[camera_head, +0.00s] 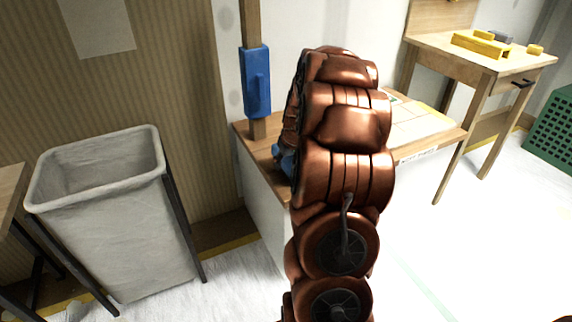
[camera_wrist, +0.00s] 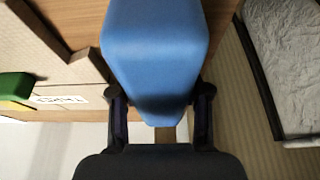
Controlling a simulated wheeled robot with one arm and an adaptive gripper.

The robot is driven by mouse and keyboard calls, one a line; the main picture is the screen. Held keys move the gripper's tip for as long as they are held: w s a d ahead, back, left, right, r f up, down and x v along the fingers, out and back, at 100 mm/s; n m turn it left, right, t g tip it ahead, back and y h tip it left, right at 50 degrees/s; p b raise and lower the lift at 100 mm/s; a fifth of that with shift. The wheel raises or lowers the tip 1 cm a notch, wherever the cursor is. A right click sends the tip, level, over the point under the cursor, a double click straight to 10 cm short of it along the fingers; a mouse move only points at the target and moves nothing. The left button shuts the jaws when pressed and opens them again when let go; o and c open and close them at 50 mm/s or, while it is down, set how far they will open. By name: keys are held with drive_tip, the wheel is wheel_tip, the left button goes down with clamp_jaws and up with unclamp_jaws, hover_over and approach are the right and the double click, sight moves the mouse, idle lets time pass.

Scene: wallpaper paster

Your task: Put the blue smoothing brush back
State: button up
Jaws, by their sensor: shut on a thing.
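In the wrist view a blue object (camera_wrist: 155,45), which looks like the blue smoothing brush, fills the space between the two dark fingers of my gripper (camera_wrist: 160,100). The fingers press on its sides near its narrower end. In the head view a small blue part (camera_head: 284,158) shows beside my copper arm, low over the wooden counter top (camera_head: 262,150); the gripper itself is hidden behind the arm. I cannot tell whether the held object touches the counter. A blue block-like piece (camera_head: 257,82) sits on the upright wooden post at the back of the counter.
A grey bin (camera_head: 110,215) stands left of the counter. A labelled tray area (camera_head: 418,132) lies right of my arm. A wooden table (camera_head: 480,55) with yellow items stands at the back right, near a green crate (camera_head: 552,130). A green item (camera_wrist: 15,87) shows in the wrist view.

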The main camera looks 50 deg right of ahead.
drive_tip(key=shift+f, duration=0.2)
drive_tip(key=o, duration=1.3)
drive_tip(key=shift+f, duration=0.1)
